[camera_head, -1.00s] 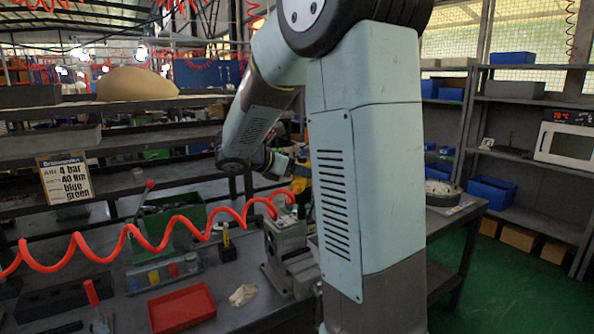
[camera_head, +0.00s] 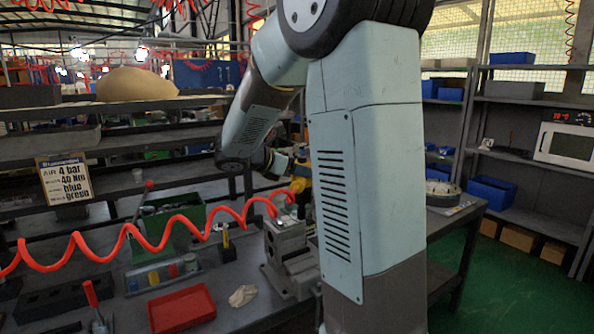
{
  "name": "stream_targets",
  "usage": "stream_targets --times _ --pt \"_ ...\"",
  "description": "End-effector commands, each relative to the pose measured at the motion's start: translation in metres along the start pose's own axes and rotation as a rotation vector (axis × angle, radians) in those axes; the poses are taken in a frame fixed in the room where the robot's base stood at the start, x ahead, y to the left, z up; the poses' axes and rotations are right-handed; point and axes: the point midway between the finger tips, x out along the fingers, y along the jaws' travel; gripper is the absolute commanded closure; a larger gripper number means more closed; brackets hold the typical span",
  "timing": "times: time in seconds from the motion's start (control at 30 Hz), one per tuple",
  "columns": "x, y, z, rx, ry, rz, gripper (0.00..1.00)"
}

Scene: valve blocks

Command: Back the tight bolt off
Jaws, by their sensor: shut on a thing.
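A grey valve block (camera_head: 285,233) sits in a vise (camera_head: 292,272) on the bench, just left of my upright arm link. My gripper (camera_head: 291,168) is above the block, largely hidden behind my arm. It is shut on a yellow tool (camera_head: 299,185), which is partly in view at the block's top right. A red coiled hose (camera_head: 180,222) runs from the left to the block's top. The tight bolt cannot be made out, and I cannot tell whether the tool touches it.
A green bin (camera_head: 172,222) and a rack of coloured pieces (camera_head: 163,274) stand to the left. A sign (camera_head: 64,178) reads 4 bar, 40 Nm, blue, green.

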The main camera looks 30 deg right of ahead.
Motion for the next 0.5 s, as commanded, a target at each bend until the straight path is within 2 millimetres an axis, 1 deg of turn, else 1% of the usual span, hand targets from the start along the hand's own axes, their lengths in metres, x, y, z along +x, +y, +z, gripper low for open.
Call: stream_targets --times 0.5 --pt "-0.007 0.001 0.014 0.003 -0.002 0.003 0.89"
